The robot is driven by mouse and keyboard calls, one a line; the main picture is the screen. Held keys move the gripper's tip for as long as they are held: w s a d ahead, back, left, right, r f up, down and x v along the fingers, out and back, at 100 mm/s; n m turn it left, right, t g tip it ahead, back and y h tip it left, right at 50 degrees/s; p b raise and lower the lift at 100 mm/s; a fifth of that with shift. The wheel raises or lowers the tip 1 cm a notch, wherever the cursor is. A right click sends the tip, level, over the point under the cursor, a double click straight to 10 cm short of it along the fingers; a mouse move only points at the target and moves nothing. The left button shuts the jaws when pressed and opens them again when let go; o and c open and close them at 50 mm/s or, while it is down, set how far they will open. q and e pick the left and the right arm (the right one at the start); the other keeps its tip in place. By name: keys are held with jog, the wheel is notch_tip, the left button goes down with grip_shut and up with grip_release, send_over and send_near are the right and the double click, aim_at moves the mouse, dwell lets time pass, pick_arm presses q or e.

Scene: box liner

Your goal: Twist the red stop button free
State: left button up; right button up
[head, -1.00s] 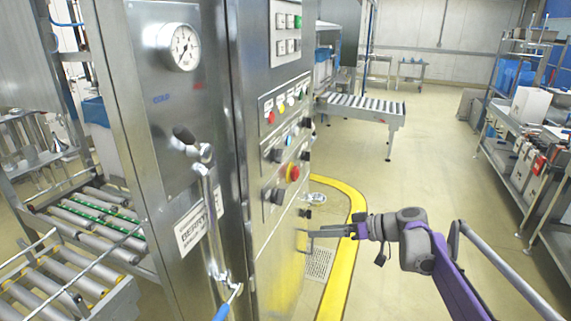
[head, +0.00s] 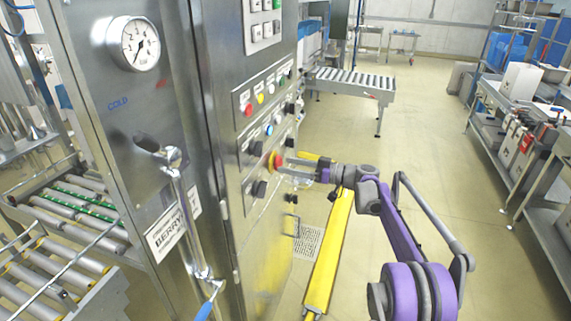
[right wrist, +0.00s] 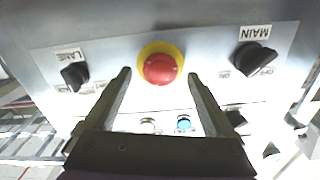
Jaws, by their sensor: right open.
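The red stop button (head: 277,162) sits on a yellow ring on the steel control panel of the machine. My right gripper (head: 285,165) is at the panel in front of the button. In the right wrist view my right gripper (right wrist: 157,80) is open, its two fingertips on either side of the button. I cannot tell whether the fingers touch it. My left gripper is not in view.
Black rotary switches (right wrist: 255,58) flank the button, with small lamps and a blue button (right wrist: 184,122) close by. A steel pipe with a lever (head: 180,200) stands left on the machine. A yellow floor barrier (head: 330,250) runs below my arm. Open floor (head: 420,150) lies right.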

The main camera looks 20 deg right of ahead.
jog(key=shift+x, duration=0.95)
jog(key=shift+c, duration=0.3)
